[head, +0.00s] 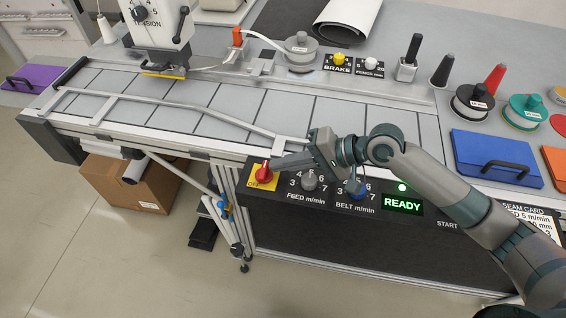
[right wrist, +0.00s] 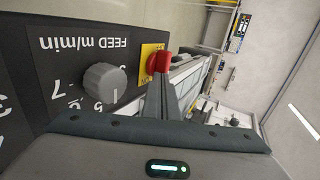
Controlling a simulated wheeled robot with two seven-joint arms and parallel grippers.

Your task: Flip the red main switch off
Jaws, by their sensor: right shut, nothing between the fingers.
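The red main switch (head: 264,173) sits on a yellow plate (head: 258,184) at the left end of the black control panel. "OFF" is readable at the plate's lower left. The switch also shows in the right wrist view (right wrist: 159,62), just beyond my fingertips. My right gripper (head: 274,164) is shut and empty, its fingers reaching left to the switch's upper right side. The tips look to be at the red handle; I cannot tell whether they touch. They also show in the right wrist view (right wrist: 163,82). My left gripper is not in view.
Right of the switch are the grey FEED knob (head: 310,181), the blue BELT knob (head: 358,190) and a lit green READY display (head: 402,204). My right arm crosses above the panel. Spools and a blue case (head: 495,158) stand at the right. The slatted belt (head: 220,110) lies behind.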

